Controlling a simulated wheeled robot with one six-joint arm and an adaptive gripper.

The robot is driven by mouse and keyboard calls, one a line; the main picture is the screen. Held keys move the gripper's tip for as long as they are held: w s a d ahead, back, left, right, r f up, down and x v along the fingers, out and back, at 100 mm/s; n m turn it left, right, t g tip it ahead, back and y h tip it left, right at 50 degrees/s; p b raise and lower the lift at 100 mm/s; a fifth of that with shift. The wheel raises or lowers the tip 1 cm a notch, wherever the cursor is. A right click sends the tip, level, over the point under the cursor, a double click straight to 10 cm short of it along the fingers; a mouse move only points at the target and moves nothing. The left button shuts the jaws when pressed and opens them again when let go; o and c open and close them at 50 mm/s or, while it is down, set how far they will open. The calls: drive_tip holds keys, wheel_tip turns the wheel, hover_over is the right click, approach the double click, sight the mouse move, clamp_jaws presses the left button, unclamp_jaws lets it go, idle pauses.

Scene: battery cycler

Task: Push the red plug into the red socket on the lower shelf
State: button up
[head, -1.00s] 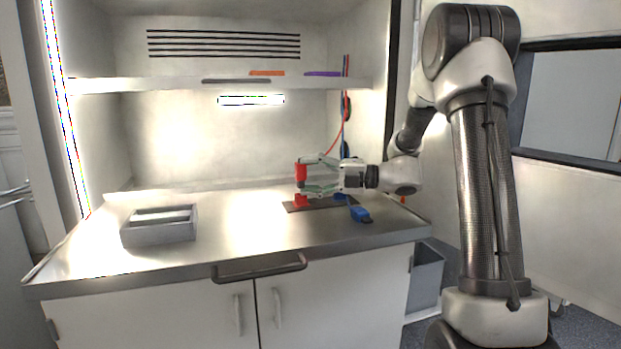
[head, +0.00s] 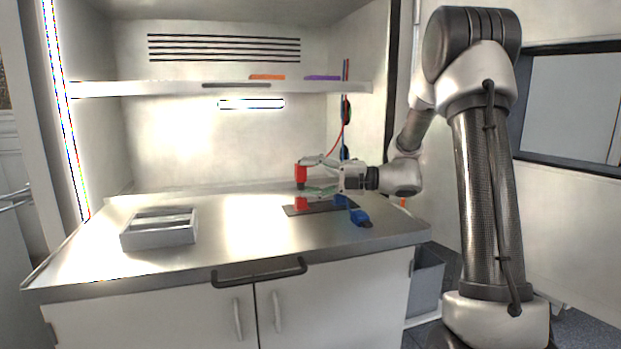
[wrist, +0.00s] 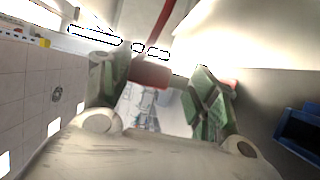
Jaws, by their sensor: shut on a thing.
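The red plug (head: 301,173) stands upright in the head view, with its dark lower end pointing down. My gripper (head: 308,177) reaches in from the right and is shut on the plug. In the wrist view the plug (wrist: 150,74) lies between the two green-grey fingers, and a red cable runs from it. The red socket (head: 302,203) sits below the plug on a dark plate (head: 322,210) on the worktop. A small gap shows between plug and socket, partly covered by the lower finger. The plug looks roughly above the socket; exact alignment cannot be told.
A blue plug (head: 360,217) lies at the plate's right end, near a blue socket (head: 341,201). A grey tray (head: 160,236) stands on the left. The upper shelf (head: 190,88) carries orange and purple flat items. The worktop's middle is clear.

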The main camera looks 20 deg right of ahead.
drive_tip(key=shift+f, duration=0.6)
idle(1.1)
drive_tip(key=shift+r, duration=0.1)
drive_tip(key=shift+r, duration=0.5)
drive_tip(key=shift+r, duration=0.1)
drive_tip(key=shift+r, duration=2.5)
drive_tip(key=shift+s, duration=0.1)
